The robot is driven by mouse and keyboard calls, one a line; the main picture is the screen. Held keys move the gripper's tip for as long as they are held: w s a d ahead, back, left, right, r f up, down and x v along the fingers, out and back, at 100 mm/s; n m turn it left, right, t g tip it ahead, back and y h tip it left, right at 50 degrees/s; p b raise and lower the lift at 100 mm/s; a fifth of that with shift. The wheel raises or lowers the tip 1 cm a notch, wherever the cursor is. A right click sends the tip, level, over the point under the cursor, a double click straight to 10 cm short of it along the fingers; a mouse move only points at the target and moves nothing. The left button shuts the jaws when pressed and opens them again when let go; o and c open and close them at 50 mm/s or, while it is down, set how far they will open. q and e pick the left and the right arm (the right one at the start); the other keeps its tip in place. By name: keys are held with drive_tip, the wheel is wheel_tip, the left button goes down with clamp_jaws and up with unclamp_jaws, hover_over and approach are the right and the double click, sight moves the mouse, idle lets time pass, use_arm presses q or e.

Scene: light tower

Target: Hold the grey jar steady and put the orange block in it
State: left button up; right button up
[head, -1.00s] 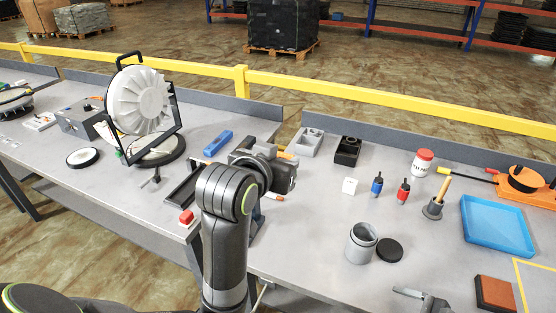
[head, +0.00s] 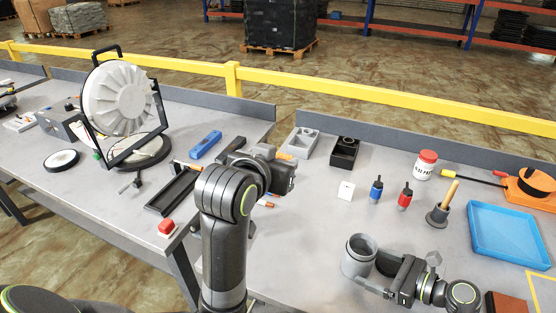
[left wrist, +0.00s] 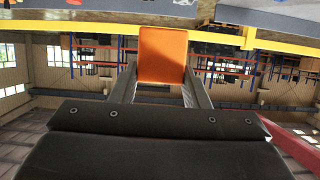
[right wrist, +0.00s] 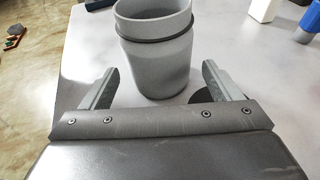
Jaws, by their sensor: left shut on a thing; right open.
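The grey jar (head: 358,255) stands upright and open on the table; it also shows in the right wrist view (right wrist: 155,50). My right gripper (head: 384,272) is open beside it, with the jar just ahead of and between its two fingers in the right wrist view (right wrist: 152,88). I see no clear contact. My left gripper (head: 284,166) is shut on the orange block (left wrist: 162,55), which sits between its fingertips in the left wrist view. In the head view the gripper hides most of the block, held over the table left of the jar.
A dark lid (right wrist: 205,96) lies by the jar, partly behind a right finger. Clear table lies left of the jar.

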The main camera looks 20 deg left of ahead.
use_arm(q)
drive_tip(key=shift+w+p, duration=0.1)
drive_tip(key=shift+p, duration=0.35)
use_arm(e)
drive_tip(key=shift+x, duration=1.2)
drive_tip(key=shift+w+a+f, duration=0.15)
drive_tip(key=shift+a+f, duration=0.05)
drive_tip(key=shift+a, duration=0.45)
drive_tip(key=shift+w+a, duration=0.1)
drive_tip(key=shift+c, duration=0.4)
drive_tip(key=c, duration=0.5)
